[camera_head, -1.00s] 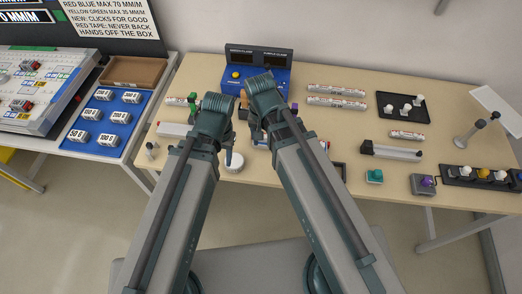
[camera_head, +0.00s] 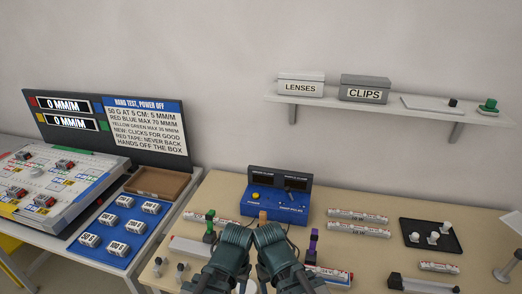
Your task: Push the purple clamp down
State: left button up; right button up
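The purple clamp (camera_head: 313,241) stands upright on the wooden table, right of my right gripper, above a white labelled tube (camera_head: 332,274). A similar green clamp (camera_head: 210,226) stands to the left of my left gripper. My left gripper (camera_head: 234,244) and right gripper (camera_head: 270,240) are side by side at the bottom centre, in front of the blue box. Their wrists hide the fingertips, so I cannot tell whether they are open or shut. I see no contact with the purple clamp, whose lower part is partly hidden.
The blue box (camera_head: 275,206) with two dark displays stands behind the grippers. White tubes (camera_head: 358,229) and a black tray (camera_head: 405,240) lie to the right. A blue tray (camera_head: 105,247) of weights and a tester board (camera_head: 25,205) are left. A wall shelf (camera_head: 390,108) holds labelled boxes.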

aim_at(314, 237)
jog(key=i+l, duration=0.3)
jog(key=l, duration=0.15)
jog(key=i+l, duration=0.3)
jog(key=l, duration=0.15)
